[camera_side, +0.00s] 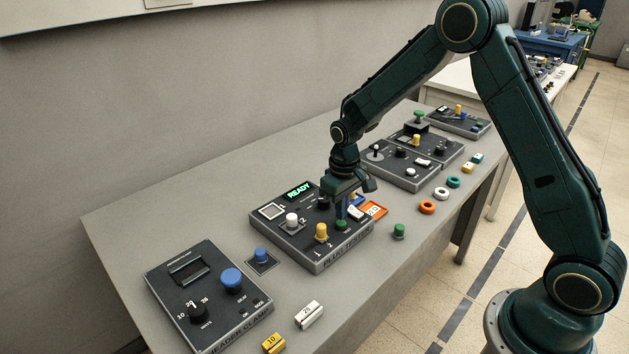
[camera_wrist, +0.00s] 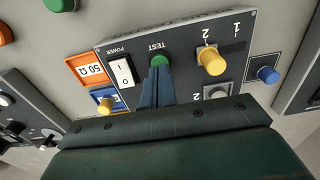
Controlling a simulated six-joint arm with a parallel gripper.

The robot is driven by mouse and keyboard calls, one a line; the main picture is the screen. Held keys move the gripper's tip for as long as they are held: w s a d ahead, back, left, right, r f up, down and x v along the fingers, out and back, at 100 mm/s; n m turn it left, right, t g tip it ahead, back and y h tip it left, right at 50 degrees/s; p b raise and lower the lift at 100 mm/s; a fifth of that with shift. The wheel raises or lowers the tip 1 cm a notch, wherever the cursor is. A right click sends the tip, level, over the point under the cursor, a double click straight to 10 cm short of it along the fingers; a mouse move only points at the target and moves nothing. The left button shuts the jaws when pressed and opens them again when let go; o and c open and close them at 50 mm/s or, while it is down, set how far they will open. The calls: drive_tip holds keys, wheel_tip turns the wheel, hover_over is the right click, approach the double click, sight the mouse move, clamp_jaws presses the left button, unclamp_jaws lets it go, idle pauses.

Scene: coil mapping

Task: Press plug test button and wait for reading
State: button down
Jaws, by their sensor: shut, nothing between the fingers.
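The plug tester (camera_side: 318,262) is a dark box on the bench, its small display (camera_side: 298,191) showing green "READY". Its green button (camera_side: 341,225) is labelled TEST in the wrist view (camera_wrist: 160,60). My gripper (camera_side: 341,211) is shut and empty, pointing down over the tester. In the wrist view its fingertips (camera_wrist: 159,68) sit at the edge of the green button; I cannot tell whether they touch it. A white rocker switch (camera_wrist: 122,70) marked POWER is beside the button. A yellow knob (camera_wrist: 212,60) with a 1–2 scale is on the other side.
An orange 50 Ω block (camera_side: 377,209) lies against the tester's right side. A box with a blue button (camera_side: 231,279) stands at front left. More dark boxes (camera_side: 408,178) stand behind.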

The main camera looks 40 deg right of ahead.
drive_tip(key=shift+f, duration=0.95)
idle(0.6)
drive_tip(key=shift+r, duration=3.25)
drive_tip(key=shift+r, duration=0.2)
wheel_tip(320, 180, up, 8)
drive_tip(key=t, duration=0.1)
hover_over(341, 223)
drive_tip(key=s, duration=0.4)
drive_tip(key=s+a+r+t, duration=0.2)
drive_tip(key=s+r, duration=0.5)
drive_tip(key=s+a+r+t, duration=0.1)
drive_tip(key=s+r, duration=0.3)
drive_tip(key=s, duration=1.2)
drive_tip(key=shift+s+r+t, duration=0.2)
drive_tip(key=shift+r+t, duration=0.05)
drive_tip(key=shift+t, duration=0.55)
